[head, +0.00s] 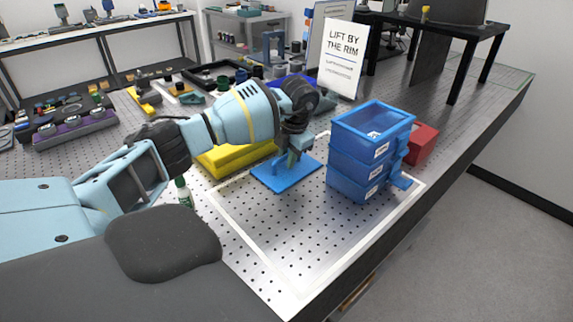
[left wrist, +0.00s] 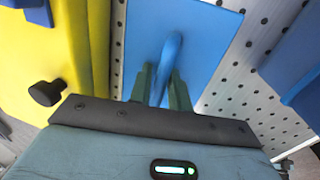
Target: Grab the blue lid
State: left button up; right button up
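The blue lid (head: 286,173) is a flat rectangular plate with an upright handle. It lies on the perforated table left of the stacked blue bins, and also shows in the left wrist view (left wrist: 205,40). My left gripper (head: 294,158) reaches down to the lid. In the left wrist view its two dark green fingers (left wrist: 162,82) stand on either side of the blue handle (left wrist: 170,52). They are close to the handle, but I cannot tell whether they press on it. My right gripper is not in view.
Stacked blue bins (head: 355,160) stand close right of the lid, with a red box (head: 421,144) behind. A yellow block (head: 232,158) lies left of the lid. A sign (head: 343,58) reading "LIFT BY THE RIM" stands behind. The tabletop in front of the lid is clear.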

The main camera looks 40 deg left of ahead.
pick_arm(q)
grip_shut()
jog(key=shift+r, duration=0.1)
notch_tip(320, 180, up, 10)
jog(key=shift+f, duration=0.1)
dwell(0.5)
